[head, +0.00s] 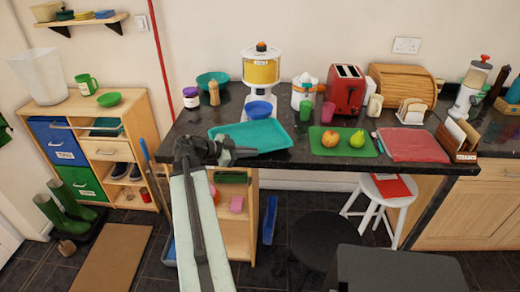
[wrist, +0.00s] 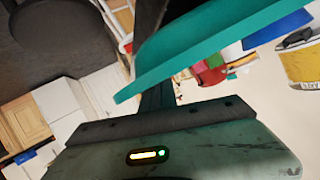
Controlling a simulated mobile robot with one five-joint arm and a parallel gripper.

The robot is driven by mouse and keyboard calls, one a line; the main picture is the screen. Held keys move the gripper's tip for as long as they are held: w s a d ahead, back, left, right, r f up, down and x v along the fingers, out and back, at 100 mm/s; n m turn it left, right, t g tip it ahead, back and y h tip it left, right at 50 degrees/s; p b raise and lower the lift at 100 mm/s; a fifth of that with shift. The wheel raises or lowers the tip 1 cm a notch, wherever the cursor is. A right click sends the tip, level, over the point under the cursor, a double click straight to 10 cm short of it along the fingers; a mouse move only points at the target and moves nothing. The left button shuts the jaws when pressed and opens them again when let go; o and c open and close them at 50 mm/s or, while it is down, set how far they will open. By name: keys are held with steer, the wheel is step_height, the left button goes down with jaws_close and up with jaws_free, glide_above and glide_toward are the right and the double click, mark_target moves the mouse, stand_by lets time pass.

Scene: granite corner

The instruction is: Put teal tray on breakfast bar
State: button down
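The teal tray (head: 262,136) is at the left part of the dark breakfast bar (head: 310,158), near its front edge. It looks level, but I cannot tell whether it rests fully on the top. In the wrist view the teal tray (wrist: 205,40) is very close and cuts across the picture, covering part of a dark finger behind it. My gripper (head: 240,153) is at the tray's front left edge. The tray's rim and my own arm hide the fingertips, so I cannot tell whether they are closed on it.
Behind the tray stand a blue bowl (head: 259,110) and a yellow and white dispenser (head: 261,68). A green mat (head: 331,150) with fruit, a red mat (head: 413,145) and a red toaster (head: 345,90) stand to the right. Stools (head: 381,194) are below the front edge.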

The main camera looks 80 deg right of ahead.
mark_target(269, 151)
steer(key=x, duration=0.4)
steer(key=shift+s+r+b, duration=0.15)
steer(key=shift+r+b, duration=0.15)
steer(key=shift+r, duration=0.1)
steer(key=shift+f, duration=0.15)
steer(key=c, duration=1.7)
jaws_free()
